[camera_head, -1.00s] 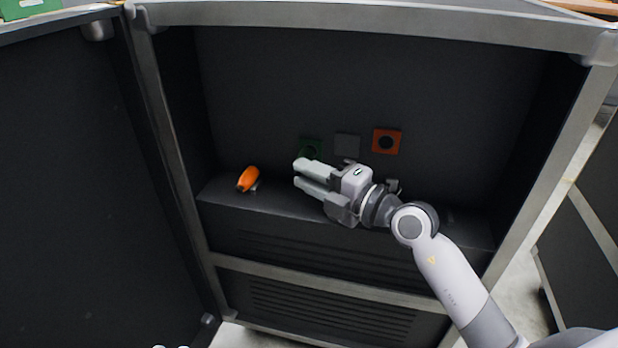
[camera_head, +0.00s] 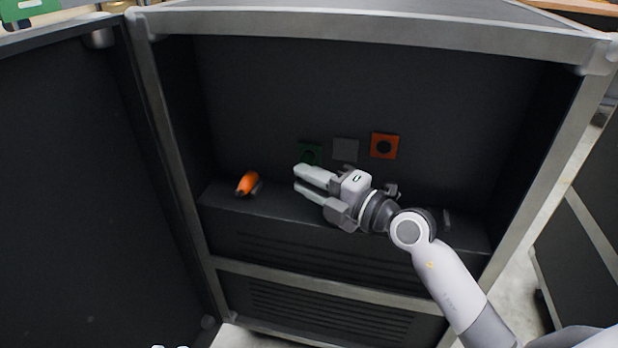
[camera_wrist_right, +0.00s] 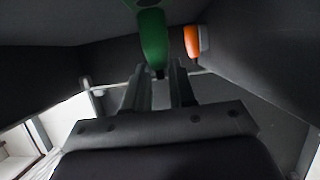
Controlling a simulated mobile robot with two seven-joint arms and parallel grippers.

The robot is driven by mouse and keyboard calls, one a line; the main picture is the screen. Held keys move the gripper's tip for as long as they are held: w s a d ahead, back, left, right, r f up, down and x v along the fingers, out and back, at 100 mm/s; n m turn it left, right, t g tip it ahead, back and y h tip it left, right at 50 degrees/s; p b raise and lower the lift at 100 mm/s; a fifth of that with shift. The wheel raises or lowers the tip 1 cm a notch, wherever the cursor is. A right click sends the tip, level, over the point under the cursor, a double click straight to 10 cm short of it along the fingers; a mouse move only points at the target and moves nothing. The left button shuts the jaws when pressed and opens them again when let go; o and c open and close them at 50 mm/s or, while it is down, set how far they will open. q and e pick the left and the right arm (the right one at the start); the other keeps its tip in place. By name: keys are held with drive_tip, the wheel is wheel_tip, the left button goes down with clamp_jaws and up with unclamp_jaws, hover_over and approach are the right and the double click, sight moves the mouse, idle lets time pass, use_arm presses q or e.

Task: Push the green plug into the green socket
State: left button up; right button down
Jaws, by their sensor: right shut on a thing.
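The green socket (camera_head: 311,148) is a dark green square on the back wall of the cabinet, partly hidden behind my right gripper in the head view. My right gripper (camera_head: 299,180) is just in front of and below it, fingers pointing left. In the right wrist view, the green plug (camera_wrist_right: 153,42) is at the tips of the two fingers (camera_wrist_right: 156,82), and the gripper is shut on it. The plug cannot be made out clearly in the head view. Whether the plug touches the socket cannot be told.
An orange plug (camera_head: 247,184) stands on the ledge (camera_head: 270,206) to the left; it also shows in the right wrist view (camera_wrist_right: 191,41). A grey square (camera_head: 345,150) and an orange socket (camera_head: 384,146) are on the back wall right of the green socket. Cabinet side walls enclose the space.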

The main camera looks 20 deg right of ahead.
idle(0.5)
drive_tip(key=shift+p, duration=0.55)
idle(0.7)
drive_tip(key=shift+p, duration=0.5)
drive_tip(key=shift+w+d, duration=0.25)
drive_tip(key=shift+w, duration=0.2)
drive_tip(key=c, duration=0.9)
unclamp_jaws()
drive_tip(key=shift+o, duration=0.2)
